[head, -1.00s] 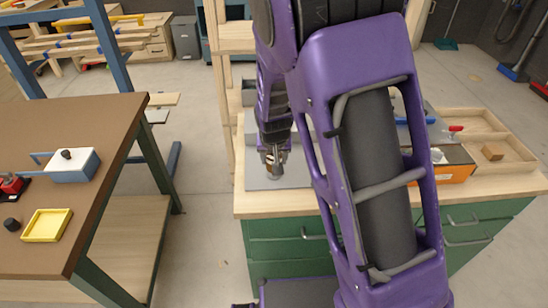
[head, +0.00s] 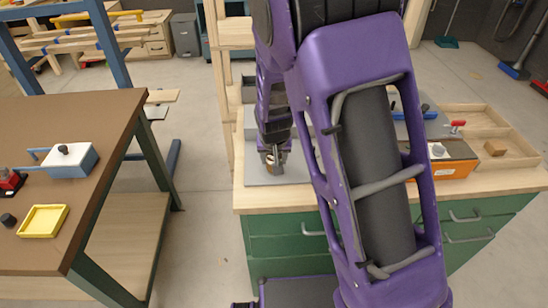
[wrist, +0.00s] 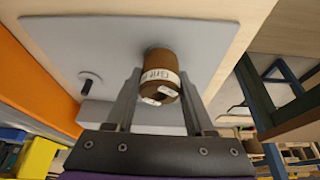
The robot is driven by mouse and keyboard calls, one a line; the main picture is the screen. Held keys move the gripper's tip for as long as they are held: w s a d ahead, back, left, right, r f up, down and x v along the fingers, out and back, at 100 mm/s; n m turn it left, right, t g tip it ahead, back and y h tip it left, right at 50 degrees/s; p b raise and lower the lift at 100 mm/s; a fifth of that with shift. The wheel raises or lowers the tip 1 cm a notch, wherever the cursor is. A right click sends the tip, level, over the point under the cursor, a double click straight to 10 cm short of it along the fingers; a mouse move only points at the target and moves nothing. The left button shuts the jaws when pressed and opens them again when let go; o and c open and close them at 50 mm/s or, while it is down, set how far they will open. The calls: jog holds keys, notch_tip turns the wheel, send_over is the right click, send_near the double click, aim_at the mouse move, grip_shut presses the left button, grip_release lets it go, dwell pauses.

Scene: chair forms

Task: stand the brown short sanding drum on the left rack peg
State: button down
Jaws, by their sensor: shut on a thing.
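The brown short sanding drum (wrist: 160,62) has a pale printed band and sits between the two fingers of my gripper (wrist: 160,78) in the wrist view. My gripper (head: 275,157) is shut on it over the grey rack plate (head: 302,172), which also fills the upper wrist view (wrist: 85,38). One dark peg (wrist: 88,86) stands on the plate, left of the drum in the wrist view and apart from it. No other peg shows; the drum hides the plate behind it. I cannot tell whether the drum touches the plate or is around a peg.
An orange box (head: 455,170) stands right of my arm on the green-drawered bench (head: 275,204). A brown-topped table (head: 85,135) with a yellow tray (head: 43,221) is at left, across a floor gap.

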jog(key=shift+f, duration=0.25)
grip_release()
jog(key=shift+r, duration=0.1)
jog(key=shift+r+p, duration=2.6)
jog(key=shift+r, duration=0.9)
